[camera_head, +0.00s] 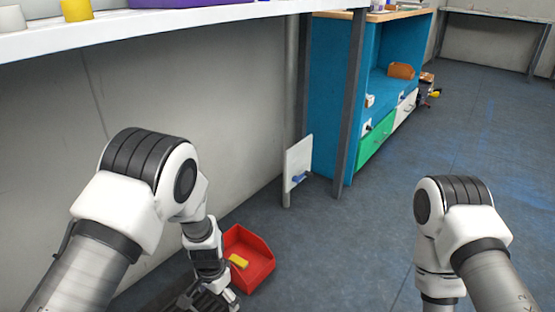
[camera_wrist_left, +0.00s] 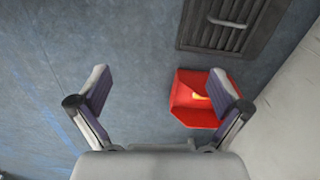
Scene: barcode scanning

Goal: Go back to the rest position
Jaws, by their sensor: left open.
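My left gripper (camera_wrist_left: 160,92) is open and empty in the left wrist view, its two fingers spread wide above the floor. In the head view the left gripper (camera_head: 212,297) points down at the bottom edge, beside a red bin (camera_head: 258,270). The bin also shows in the left wrist view (camera_wrist_left: 190,117), partly behind the right finger. A small yellow item (camera_head: 239,262) lies in the bin. My right arm hangs at the right of the head view; its gripper is out of the picture.
A white shelf or tabletop (camera_head: 200,35) crosses the upper left, above my left arm. A blue cabinet (camera_head: 335,100) with green and white drawers stands behind. A dark floor grate (camera_wrist_left: 232,22) lies near the bin. Open floor is on the right.

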